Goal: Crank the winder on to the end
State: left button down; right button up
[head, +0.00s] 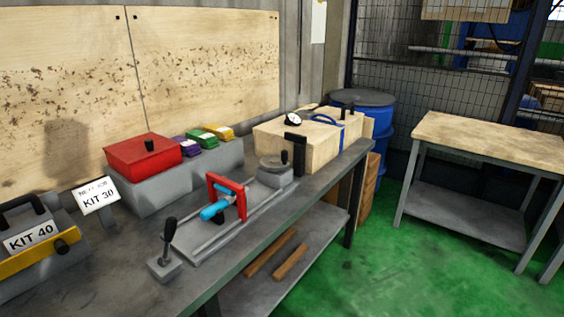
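A round grey crank disc (271,163) with an upright black knob (284,157) sits on a grey block (272,180) on the workbench; it looks like the winder. The knob is at the right side of the disc. In front of it, towards the lower left, runs a grey rail base (205,240) with a red frame (227,187) and a blue cylinder (214,209). A black-handled lever (169,236) stands on a small block at the near end. Neither of my grippers is in the head view, and nothing touches the crank.
A red box (143,155) and purple, green and yellow packs stand on a grey ledge behind. A pale wooden box (296,146) stands close behind the crank. A grey toolbox (35,245) marked KIT 40 is at left. Green floor separates the bench from a wooden-topped table (490,140).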

aim_at(275, 163)
jog(key=i+l+u, duration=0.25)
jog(key=i+l, duration=0.2)
jog(key=l, duration=0.15)
jog(key=i+l+u, duration=0.25)
jog(key=i+l, duration=0.2)
jog(key=l, duration=0.25)
jog(key=i+l+u, duration=0.15)
jog(key=l, duration=0.2)
